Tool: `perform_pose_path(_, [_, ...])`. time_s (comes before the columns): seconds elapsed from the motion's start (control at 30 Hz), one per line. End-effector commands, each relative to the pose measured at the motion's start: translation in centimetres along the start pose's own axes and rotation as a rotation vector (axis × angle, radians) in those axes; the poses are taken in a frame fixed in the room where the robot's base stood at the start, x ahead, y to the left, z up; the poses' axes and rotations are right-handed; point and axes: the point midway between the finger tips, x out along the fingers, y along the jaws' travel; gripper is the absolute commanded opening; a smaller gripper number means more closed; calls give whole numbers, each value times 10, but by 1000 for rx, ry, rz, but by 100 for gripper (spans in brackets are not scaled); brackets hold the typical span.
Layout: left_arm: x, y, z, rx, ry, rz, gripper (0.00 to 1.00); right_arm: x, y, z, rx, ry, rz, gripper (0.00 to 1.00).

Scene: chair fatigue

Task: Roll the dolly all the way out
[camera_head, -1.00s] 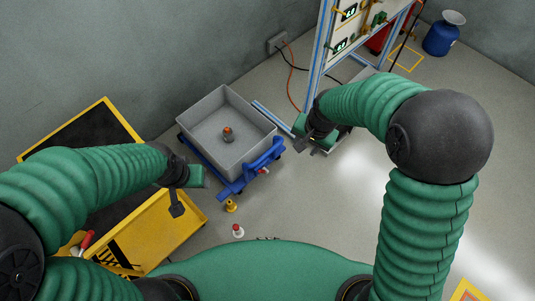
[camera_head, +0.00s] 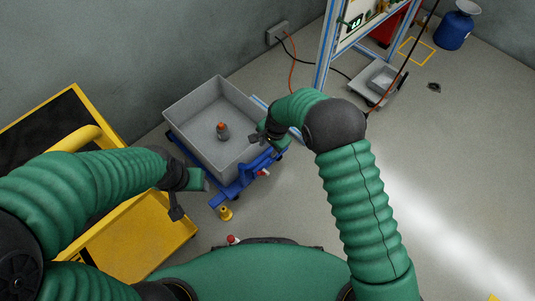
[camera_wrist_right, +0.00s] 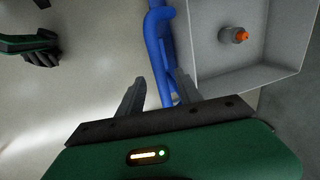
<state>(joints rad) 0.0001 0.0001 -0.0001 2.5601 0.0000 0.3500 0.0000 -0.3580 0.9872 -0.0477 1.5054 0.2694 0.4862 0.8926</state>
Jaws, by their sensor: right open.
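The blue dolly (camera_head: 240,182) stands on the floor ahead, carrying a grey open bin (camera_head: 190,108). A small grey bottle with an orange cap (camera_head: 223,131) is inside the bin. My right gripper (camera_head: 264,136) is at the bin's right side, above the dolly's handle end. In the right wrist view it is open (camera_wrist_right: 155,95), and the blue handle bar (camera_wrist_right: 157,35) runs between its fingers; contact cannot be told. My left gripper (camera_head: 182,190) hangs left of the dolly, near the yellow cart, and its jaws are unclear.
A yellow cart (camera_head: 165,228) with a black top stands left of the dolly. A yellow object (camera_head: 226,213) and a red-and-white object (camera_head: 233,240) are on the floor in front. A blue-framed rack (camera_head: 326,58) stands behind right.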

Motion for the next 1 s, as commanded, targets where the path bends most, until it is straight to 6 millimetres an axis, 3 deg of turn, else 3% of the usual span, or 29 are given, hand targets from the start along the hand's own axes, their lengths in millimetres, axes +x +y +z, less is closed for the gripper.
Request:
perform_pose_path(0.03, [9, 0, 2, 0, 0, 0, 54, 15, 2, 0, 0, -1, 1, 41])
perform_pose_path(0.2, [16, 0, 4, 0, 0, 0, 54, 33, 0, 0, -1, 0, 0, 41])
perform_pose_path(0.5, [16, 0, 4, 0, 0, 0, 54, 34, 0, 0, -1, 0, -1, 41])
perform_pose_path(0.8, [16, 0, 4, 0, 0, 0, 54, 34, 0, 0, 0, 0, -1, 2])
perform_pose_path(1.0, [16, 0, 4, 0, 0, 0, 54, 34, 0, 0, 0, 1, -1, 0])
